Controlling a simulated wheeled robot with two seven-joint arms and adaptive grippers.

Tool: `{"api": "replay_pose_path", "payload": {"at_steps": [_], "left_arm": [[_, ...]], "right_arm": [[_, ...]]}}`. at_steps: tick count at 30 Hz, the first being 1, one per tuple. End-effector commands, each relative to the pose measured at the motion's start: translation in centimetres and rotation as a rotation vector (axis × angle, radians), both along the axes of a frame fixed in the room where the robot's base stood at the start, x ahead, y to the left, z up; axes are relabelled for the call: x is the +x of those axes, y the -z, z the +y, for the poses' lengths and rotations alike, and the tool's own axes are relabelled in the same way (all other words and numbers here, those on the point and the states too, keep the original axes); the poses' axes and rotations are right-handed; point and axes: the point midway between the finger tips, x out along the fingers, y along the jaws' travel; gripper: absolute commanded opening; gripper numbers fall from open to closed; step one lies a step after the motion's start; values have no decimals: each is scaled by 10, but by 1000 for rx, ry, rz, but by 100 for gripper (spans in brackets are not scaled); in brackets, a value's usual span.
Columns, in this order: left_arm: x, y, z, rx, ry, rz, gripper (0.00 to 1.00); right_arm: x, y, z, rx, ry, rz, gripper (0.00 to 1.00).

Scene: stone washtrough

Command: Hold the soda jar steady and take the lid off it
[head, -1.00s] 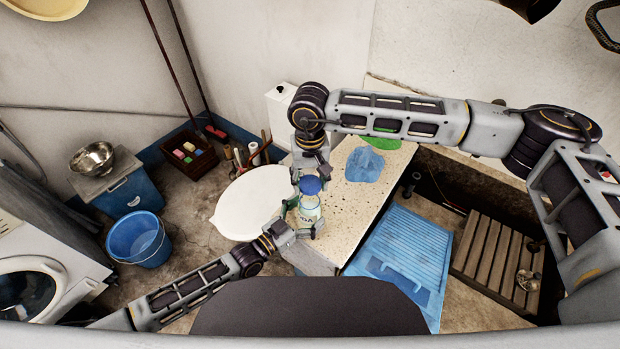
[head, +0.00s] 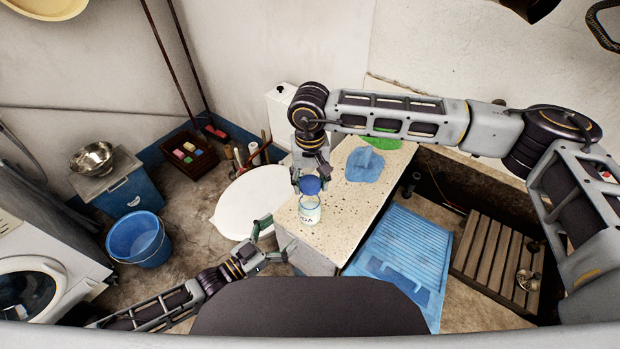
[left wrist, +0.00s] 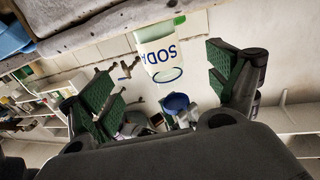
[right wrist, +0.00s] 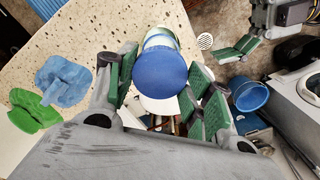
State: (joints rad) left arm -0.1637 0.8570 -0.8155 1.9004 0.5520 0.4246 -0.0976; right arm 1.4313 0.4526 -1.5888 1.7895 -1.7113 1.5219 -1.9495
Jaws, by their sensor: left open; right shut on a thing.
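The soda jar (head: 310,213), clear with a pale label, stands upright near the slab's front left corner. In the left wrist view the jar (left wrist: 157,50) appears inverted, its open rim facing the blue lid (left wrist: 175,103) across a gap. My right gripper (head: 311,180) is shut on the lid (head: 311,186) and holds it above the jar. In the right wrist view the lid (right wrist: 161,72) hides part of the jar (right wrist: 160,38). My left gripper (head: 276,240) is open and empty, to the left of the jar and apart from it.
A blue washboard basin (head: 405,255) lies right of the slab. A white round tub (head: 250,203) stands to its left.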

Motion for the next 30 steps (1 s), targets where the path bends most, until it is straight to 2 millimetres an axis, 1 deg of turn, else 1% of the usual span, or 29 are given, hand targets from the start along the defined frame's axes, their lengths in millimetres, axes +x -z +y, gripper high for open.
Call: {"api": "replay_pose_path", "payload": {"at_steps": [6,15,19,23,26,30], "left_arm": [[-4,-1,3,-1,1,1,90],[-4,0,3,0,1,0,90],[-2,4,5,7,-4,3,90],[4,15,10,28,-19,10,90],[11,29,17,53,-39,22,90],[23,57,30,103,-76,45,90]], "right_arm": [[0,0,0,0,0,0,23],[0,0,0,0,0,0,23],[0,0,0,1,-1,0,23],[1,1,0,4,-6,-1,23],[1,2,-1,7,-11,0,23],[2,4,-2,12,-22,-1,23]]}}
